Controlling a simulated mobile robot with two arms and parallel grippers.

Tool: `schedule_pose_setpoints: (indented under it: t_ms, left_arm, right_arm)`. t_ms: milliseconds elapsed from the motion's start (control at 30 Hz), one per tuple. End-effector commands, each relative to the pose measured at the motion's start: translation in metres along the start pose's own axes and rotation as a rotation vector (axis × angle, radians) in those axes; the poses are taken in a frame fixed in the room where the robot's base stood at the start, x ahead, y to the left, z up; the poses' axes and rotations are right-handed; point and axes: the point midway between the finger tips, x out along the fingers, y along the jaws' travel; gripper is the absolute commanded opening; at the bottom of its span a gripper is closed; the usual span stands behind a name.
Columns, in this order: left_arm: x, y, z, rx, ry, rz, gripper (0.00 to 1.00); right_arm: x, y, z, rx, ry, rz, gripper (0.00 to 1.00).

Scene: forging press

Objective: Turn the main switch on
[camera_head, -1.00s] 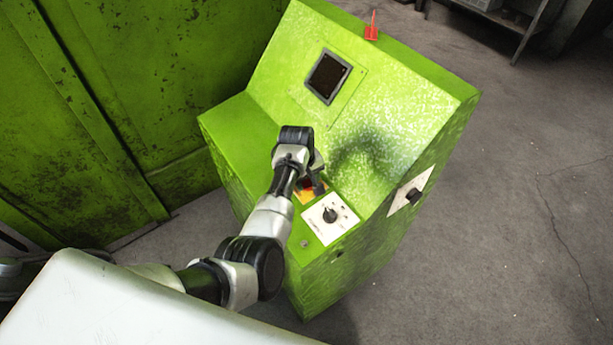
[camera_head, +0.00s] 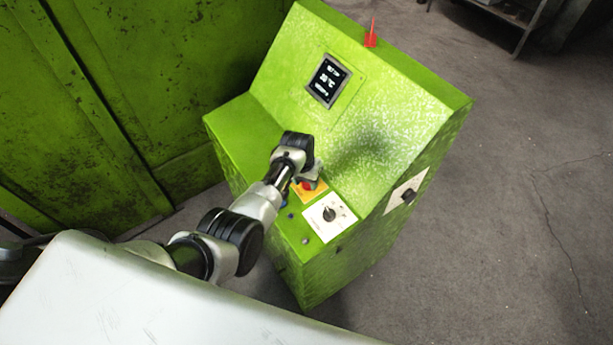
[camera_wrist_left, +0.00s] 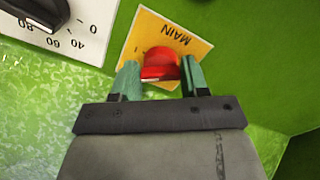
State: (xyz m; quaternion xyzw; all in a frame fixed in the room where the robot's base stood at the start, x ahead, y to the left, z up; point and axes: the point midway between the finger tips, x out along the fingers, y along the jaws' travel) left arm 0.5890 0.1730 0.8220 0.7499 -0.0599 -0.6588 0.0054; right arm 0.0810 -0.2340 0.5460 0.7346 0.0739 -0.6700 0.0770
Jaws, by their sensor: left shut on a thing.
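The main switch is a red knob (camera_wrist_left: 160,62) on a yellow-orange plate (camera_wrist_left: 190,48) marked MAIN in the left wrist view. In the head view the red knob (camera_head: 308,185) and its plate (camera_head: 318,192) lie on the flat ledge of the green console. My left gripper (camera_wrist_left: 160,77) has its two greenish fingers on either side of the knob and is shut on it. In the head view the arm and wrist partly hide the gripper and the plate. The console's screen (camera_head: 328,80) is lit with white text. My right gripper is not in view.
A white plate with a black dial (camera_head: 330,214) sits beside the main switch. Another dial plate (camera_head: 408,192) is on the console's side. A red piece (camera_head: 371,38) stands on the console's top edge.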

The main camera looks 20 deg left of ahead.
Motion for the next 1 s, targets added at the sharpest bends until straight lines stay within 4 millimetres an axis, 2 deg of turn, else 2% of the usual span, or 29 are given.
schedule_pose_setpoints:
  t_ms: [500, 1000]
  left_arm:
    - [0.0001, -0.0022, -0.0002, 0.435, -0.001, -0.001, 0.21]
    - [0.0007, -0.0024, -0.0003, 0.596, -0.001, 0.0, 0.21]
  right_arm:
    - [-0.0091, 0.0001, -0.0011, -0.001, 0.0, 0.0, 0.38]
    - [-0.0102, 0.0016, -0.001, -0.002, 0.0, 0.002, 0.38]
